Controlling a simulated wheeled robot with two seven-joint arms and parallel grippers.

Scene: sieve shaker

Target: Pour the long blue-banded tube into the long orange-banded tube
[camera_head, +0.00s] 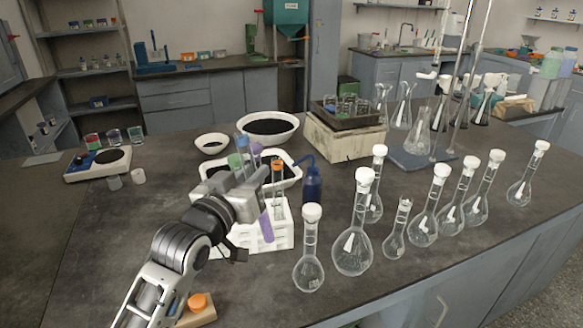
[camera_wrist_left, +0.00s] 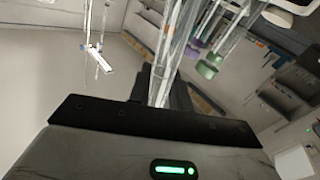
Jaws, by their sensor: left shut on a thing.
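My left gripper (camera_head: 262,182) is over the white tube rack (camera_head: 283,238) and hides part of it. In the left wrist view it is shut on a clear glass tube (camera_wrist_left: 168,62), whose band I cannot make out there. In the head view a blue-banded tube (camera_head: 242,142) rises just behind the gripper. The orange-banded tube (camera_head: 278,172) stands upright at the rack, just right of the fingers. A green-banded tube (camera_head: 235,161) is on the left, partly hidden by my gripper. My right gripper is not in view.
A dark blue bottle (camera_head: 312,185) stands right of the rack. Several stoppered flasks (camera_head: 352,235) fill the right side. White bowls (camera_head: 270,127) and a sieve shaker (camera_head: 343,135) are behind. An orange-topped item (camera_head: 197,302) is near the front edge. The left table area is mostly clear.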

